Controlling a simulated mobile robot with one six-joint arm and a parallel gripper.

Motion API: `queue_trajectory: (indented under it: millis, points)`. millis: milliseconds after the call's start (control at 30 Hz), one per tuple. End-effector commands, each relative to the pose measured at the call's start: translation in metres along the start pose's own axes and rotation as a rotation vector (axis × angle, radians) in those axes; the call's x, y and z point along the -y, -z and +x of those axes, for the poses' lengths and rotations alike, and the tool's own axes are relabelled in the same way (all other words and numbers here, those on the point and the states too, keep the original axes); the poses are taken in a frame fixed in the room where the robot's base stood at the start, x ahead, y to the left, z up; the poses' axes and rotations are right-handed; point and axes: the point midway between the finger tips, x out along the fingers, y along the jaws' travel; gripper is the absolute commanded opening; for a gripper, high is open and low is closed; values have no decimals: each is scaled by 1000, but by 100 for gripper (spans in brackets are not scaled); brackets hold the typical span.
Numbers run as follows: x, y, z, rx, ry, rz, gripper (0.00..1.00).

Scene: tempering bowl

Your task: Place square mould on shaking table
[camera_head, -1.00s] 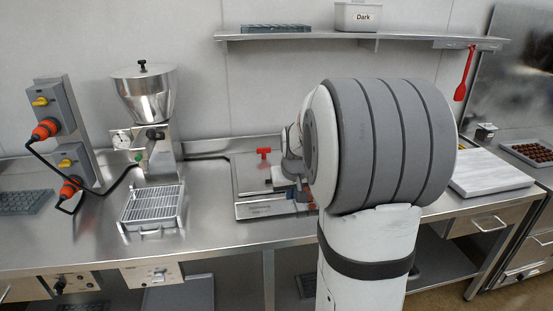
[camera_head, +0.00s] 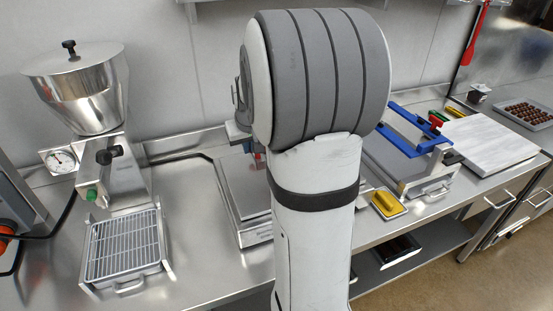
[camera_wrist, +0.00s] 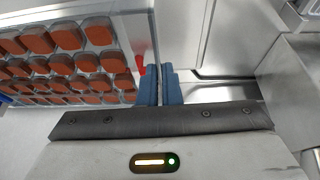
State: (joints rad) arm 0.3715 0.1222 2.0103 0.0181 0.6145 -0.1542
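The square mould (camera_wrist: 106,35) is a clear tray with rows of brown-filled cavities, at the left of the wrist view. My gripper (camera_wrist: 159,85) has its two blue fingers closed on the mould's right-hand edge. A flat steel platform (camera_head: 235,185), which may be the shaking table, lies on the worktop in the head view, partly hidden behind my arm. A small red part (camera_wrist: 140,62) shows by the fingers in the wrist view.
A steel hopper machine (camera_head: 85,95) stands at the left, with a wire-grille tray (camera_head: 125,250) before it. At the right are a blue frame (camera_head: 415,140), a yellow item (camera_head: 386,204) and a white board (camera_head: 490,143). Bare worktop lies between the grille tray and platform.

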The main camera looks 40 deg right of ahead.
Motion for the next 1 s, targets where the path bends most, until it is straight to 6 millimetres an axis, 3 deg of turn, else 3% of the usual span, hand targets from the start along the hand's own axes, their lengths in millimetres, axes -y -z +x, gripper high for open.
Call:
queue_trajectory:
  millis: [133,400,800,1000]
  points:
    - [4,-2,6,0,3,-9,0]
    - [7,-19,48,1,4,-12,0]
    - [8,-35,88,-1,3,-10,0]
    - [8,-37,92,-4,3,-9,0]
